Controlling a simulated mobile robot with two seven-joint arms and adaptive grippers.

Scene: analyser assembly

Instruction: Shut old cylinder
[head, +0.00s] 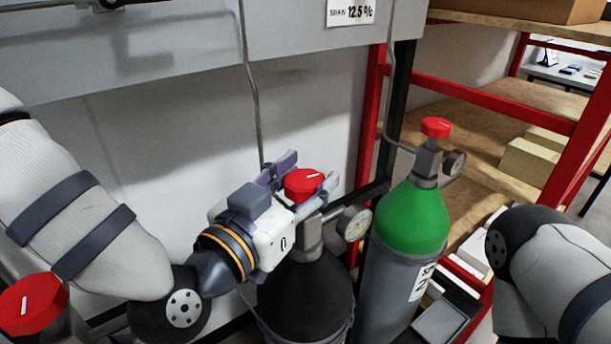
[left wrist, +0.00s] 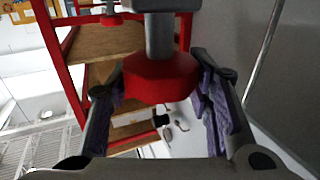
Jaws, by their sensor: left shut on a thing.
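My left gripper (head: 306,180) is shut on the red valve knob (head: 303,184) of the black cylinder (head: 306,292). In the left wrist view the knob (left wrist: 160,78) sits between the two fingers with purple pads. A pressure gauge (head: 354,223) stands at the right of this cylinder's valve. Beside it on the right is a grey cylinder with a green shoulder (head: 412,218) and its own red knob (head: 436,127). Which cylinder is the old one cannot be told from a label. My right gripper is out of view; only part of my right arm shows at the right edge.
A grey wall panel with a label (head: 351,11) is above, with thin metal pipes running down. A red-framed shelf (head: 492,98) with boxes stands behind on the right.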

